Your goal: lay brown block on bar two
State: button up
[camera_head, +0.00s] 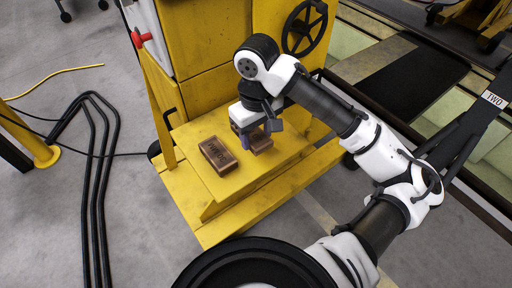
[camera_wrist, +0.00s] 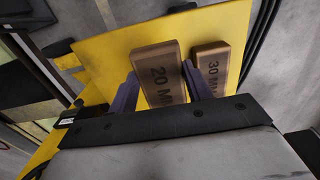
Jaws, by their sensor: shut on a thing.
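Two brown blocks rest on the yellow step of the machine. One block (camera_head: 262,145), marked 20 M in the wrist view (camera_wrist: 158,75), sits between the fingers of my gripper (camera_head: 259,132), which is shut on it. My arm hides part of this block in the head view. The other block (camera_head: 217,156), marked 30 M in the wrist view (camera_wrist: 211,68), lies beside it, outside the fingers. Bar two (camera_head: 475,125) is a dark bar at the right of the head view, with a white TWO label (camera_head: 494,98). It is well away from my gripper.
The yellow machine (camera_head: 210,45) with a black handwheel (camera_head: 304,27) and a red knob (camera_head: 141,38) rises behind the step (camera_head: 193,183). Black cables (camera_head: 92,185) and a yellow post (camera_head: 30,140) are on the floor at left. A pit with rails lies at upper right.

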aim_at(257, 158)
jog(key=shift+f, duration=3.1)
jog(key=shift+f, duration=0.1)
jog(key=shift+f, duration=0.15)
jog(key=o, duration=1)
